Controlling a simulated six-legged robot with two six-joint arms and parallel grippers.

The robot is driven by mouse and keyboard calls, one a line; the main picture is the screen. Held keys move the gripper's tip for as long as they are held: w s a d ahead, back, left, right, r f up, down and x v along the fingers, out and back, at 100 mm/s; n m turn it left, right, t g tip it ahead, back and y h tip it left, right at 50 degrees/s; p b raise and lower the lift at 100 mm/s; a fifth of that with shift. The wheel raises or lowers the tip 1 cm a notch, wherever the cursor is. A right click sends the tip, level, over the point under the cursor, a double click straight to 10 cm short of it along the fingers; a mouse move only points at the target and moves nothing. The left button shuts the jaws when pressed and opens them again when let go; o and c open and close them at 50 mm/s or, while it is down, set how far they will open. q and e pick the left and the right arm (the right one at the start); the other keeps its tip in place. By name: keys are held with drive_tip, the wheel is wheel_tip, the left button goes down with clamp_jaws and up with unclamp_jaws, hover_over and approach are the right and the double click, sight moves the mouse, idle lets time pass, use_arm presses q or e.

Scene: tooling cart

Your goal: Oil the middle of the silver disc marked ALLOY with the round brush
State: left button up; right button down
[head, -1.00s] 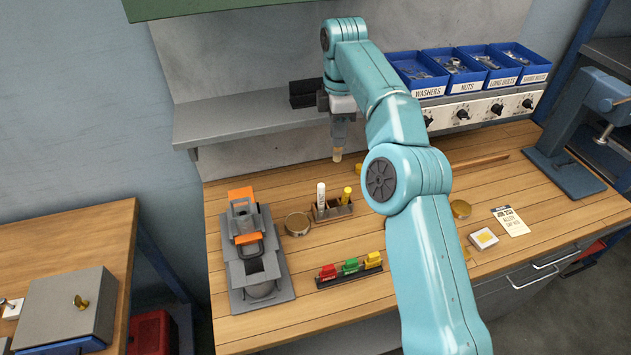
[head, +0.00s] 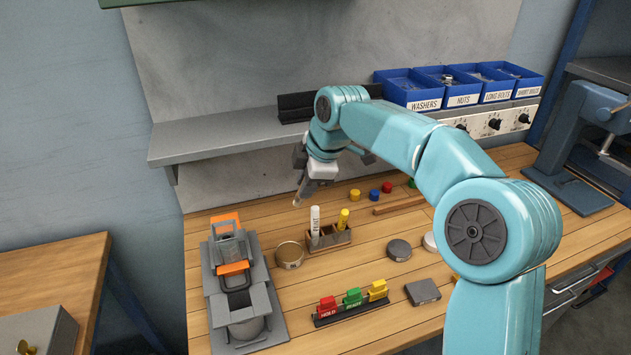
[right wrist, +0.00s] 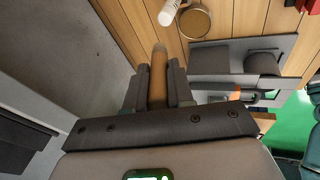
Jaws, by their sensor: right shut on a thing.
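My right gripper (head: 303,187) is shut on a round brush with a brown, rod-like end (right wrist: 159,75), seen between its fingers in the right wrist view. In the head view the brush's pale end (head: 297,201) points down, tilted, in the air near the shelf and the marker rack. A grey metal disc (head: 399,250) lies on the bench right of the rack, with a paler disc (head: 430,241) beside it, partly hidden by my arm. A brass-coloured round tin (head: 290,255) stands left of the rack. I cannot read ALLOY on any disc. My left gripper is out of view.
The wooden rack (head: 330,240) holds a white and a yellow marker. Red, green and yellow tags (head: 352,297) stand in front. A grey and orange fixture (head: 238,290) is at the left. A grey block (head: 422,292) lies at the right. The shelf (head: 215,137) overhangs the back.

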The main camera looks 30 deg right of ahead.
use_arm(q)
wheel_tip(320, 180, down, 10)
drive_tip(key=b, duration=0.8)
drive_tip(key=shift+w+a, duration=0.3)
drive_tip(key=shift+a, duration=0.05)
use_arm(e)
drive_tip(key=s+a+f+t, duration=0.1)
drive_tip(key=a+f, duration=0.1)
drive_tip(key=f, duration=0.3)
drive_tip(key=s+a+f+t, duration=0.1)
drive_tip(key=s+f, duration=0.1)
drive_tip(key=f, duration=0.3)
drive_tip(key=shift+a+f+y, duration=0.3)
drive_tip(key=shift+a+f, duration=0.05)
drive_tip(key=shift+f, duration=0.05)
use_arm(q)
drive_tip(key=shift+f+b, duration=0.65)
drive_tip(key=shift+b, duration=0.15)
use_arm(e)
drive_tip(key=shift+s+f, duration=0.1)
drive_tip(key=shift+f, duration=0.65)
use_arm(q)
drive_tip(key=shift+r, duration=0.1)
use_arm(e)
drive_tip(key=shift+r, duration=0.1)
